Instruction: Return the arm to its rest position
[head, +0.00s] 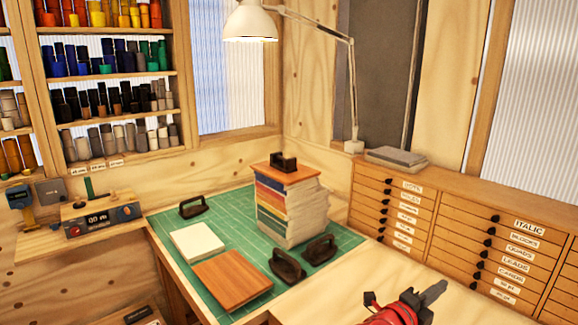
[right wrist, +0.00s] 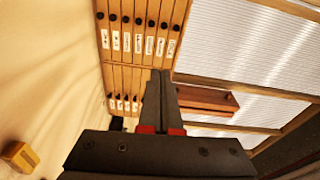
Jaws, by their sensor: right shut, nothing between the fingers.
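My right gripper (head: 436,290) is at the bottom right of the head view, red with dark fingers that point up and to the right. It is above the pale wooden top beside the green mat, apart from everything I can see. In the right wrist view its two dark fingers (right wrist: 160,78) lie together with nothing between them. My left gripper is in neither view.
A green cutting mat (head: 335,241) bears a book stack (head: 287,208), a white pad (head: 197,243), a wooden board (head: 232,280) and dark-handled tools (head: 288,265). Labelled drawers (head: 395,205) stand behind my gripper. A lamp (head: 250,22) hangs over the bench.

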